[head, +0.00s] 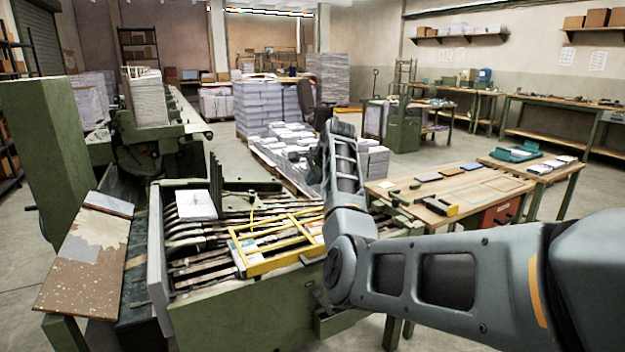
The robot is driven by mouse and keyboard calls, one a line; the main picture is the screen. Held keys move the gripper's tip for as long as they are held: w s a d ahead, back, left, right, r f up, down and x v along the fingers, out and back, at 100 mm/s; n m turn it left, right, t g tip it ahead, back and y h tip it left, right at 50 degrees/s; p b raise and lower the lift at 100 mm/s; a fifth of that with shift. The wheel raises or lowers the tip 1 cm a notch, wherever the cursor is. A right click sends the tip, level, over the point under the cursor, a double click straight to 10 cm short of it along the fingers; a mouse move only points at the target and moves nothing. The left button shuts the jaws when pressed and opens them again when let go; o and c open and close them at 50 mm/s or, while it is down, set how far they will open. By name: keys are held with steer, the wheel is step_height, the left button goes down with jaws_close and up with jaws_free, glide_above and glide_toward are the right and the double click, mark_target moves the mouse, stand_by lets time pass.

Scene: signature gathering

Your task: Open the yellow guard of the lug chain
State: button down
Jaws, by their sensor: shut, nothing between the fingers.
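The yellow guard (285,262) is a barred frame lying low over the right part of the lug chain (190,254) in the head view. White paper shows between its bars, and its right end is partly hidden behind my arm. The left part of the chain, with its dark lugs and brown slats, is uncovered. A thin yellow upright piece stands near the guard's back left corner. My arm reaches in from the right, bends beside the guard's right end and rises away from it. My gripper is not visible; no fingertips show beyond the forearm.
The green machine bed (245,310) holds the chain. A white paper stack (196,205) sits at its back left. A speckled board (90,250) leans at the left. A wooden workbench (480,197) with tools stands to the right, and paper piles (285,150) stand behind.

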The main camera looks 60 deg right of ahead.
stand_by(0.4)
steer(key=c, duration=1.1)
jaws_free()
steer(key=shift+v, duration=3.9)
